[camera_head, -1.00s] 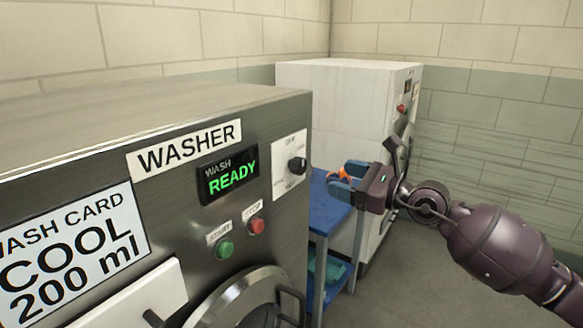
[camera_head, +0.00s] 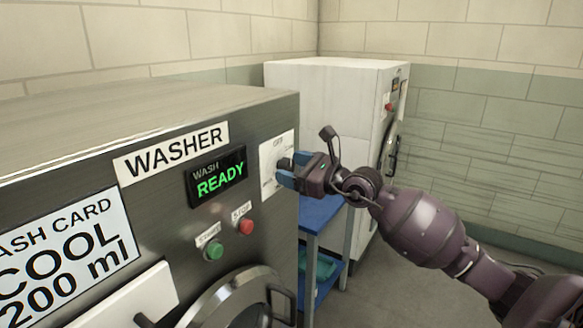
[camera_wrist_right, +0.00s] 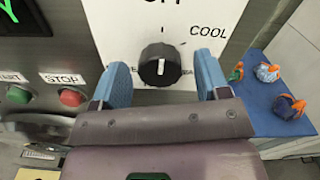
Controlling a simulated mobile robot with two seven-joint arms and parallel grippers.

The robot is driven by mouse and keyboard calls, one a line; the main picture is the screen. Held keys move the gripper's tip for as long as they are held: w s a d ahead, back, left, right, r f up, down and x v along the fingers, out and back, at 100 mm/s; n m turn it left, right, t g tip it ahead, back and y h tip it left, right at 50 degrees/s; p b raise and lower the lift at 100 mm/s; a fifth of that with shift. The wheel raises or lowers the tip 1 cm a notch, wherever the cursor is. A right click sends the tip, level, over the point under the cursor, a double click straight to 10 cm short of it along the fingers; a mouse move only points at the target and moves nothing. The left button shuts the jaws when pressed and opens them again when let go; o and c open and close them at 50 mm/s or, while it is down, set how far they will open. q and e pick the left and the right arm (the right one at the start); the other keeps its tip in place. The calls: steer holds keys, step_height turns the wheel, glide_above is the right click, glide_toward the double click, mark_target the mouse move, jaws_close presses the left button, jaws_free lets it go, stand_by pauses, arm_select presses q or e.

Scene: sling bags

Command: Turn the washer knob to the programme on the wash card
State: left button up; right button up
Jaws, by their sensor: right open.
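The washer (camera_head: 80,150) is a steel machine on the left; its display (camera_head: 217,176) reads "WASH READY". The wash card (camera_head: 68,248) reads "COOL 200 ml". In the right wrist view the black knob (camera_wrist_right: 160,65) sits on a white dial plate (camera_wrist_right: 120,20), with a white line on its face standing upright. "COOL" is printed at the plate's upper right; other labels are cut off or hidden. My right gripper (camera_head: 287,172) is open in front of the plate. In the wrist view its blue fingers (camera_wrist_right: 162,85) stand either side of the knob, with gaps. My left gripper is out of view.
Green start (camera_head: 213,251) and red stop (camera_head: 246,227) buttons are below the display, above the round door (camera_head: 225,300). A blue cart (camera_head: 318,212) stands beside the washer; several bundles (camera_wrist_right: 287,107) lie on it. A white machine (camera_head: 320,100) stands behind.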

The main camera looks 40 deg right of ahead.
steer(key=shift+w+a, duration=0.15)
steer(key=shift+w, duration=0.15)
